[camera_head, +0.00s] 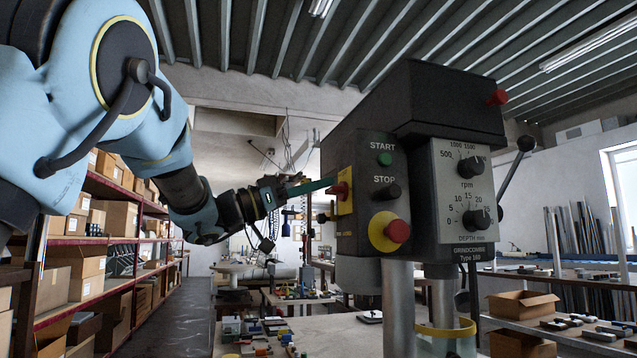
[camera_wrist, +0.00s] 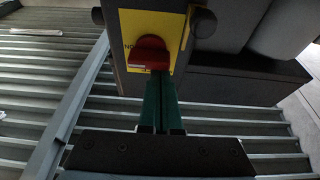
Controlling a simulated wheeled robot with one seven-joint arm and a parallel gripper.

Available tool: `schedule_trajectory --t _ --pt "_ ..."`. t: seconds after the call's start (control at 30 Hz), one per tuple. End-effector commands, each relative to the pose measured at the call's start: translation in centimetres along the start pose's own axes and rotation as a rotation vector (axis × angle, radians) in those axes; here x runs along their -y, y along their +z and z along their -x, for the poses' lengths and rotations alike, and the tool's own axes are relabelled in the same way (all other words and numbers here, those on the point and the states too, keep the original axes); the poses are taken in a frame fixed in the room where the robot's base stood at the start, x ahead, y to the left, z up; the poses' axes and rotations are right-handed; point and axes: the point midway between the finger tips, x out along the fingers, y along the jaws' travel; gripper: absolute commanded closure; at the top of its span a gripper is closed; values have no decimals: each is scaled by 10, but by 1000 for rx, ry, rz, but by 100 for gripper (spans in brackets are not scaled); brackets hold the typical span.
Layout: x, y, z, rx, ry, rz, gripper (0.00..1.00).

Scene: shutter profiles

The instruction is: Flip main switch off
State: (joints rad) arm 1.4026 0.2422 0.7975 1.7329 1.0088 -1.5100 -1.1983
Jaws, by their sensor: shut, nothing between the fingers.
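The main switch is a red knob (camera_head: 340,189) on a yellow plate (camera_head: 345,207) on the left side of the dark drill head. In the wrist view the red knob (camera_wrist: 149,54) sits on the yellow plate (camera_wrist: 135,24), with partly hidden lettering at its left. My gripper (camera_head: 332,183) reaches in from the left with its green fingers shut and empty. In the wrist view the fingertips (camera_wrist: 160,77) are together at the knob's edge and overlap it slightly. I cannot tell whether they touch it.
A workbench with small parts lies below. Shelves with boxes (camera_head: 120,218) stand at left.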

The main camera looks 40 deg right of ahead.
Motion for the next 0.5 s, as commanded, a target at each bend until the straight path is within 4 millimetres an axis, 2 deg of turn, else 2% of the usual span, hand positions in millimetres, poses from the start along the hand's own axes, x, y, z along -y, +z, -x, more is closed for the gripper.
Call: schedule_trajectory --t 0.5 --pt "1 0 1 0 -25 69 100"
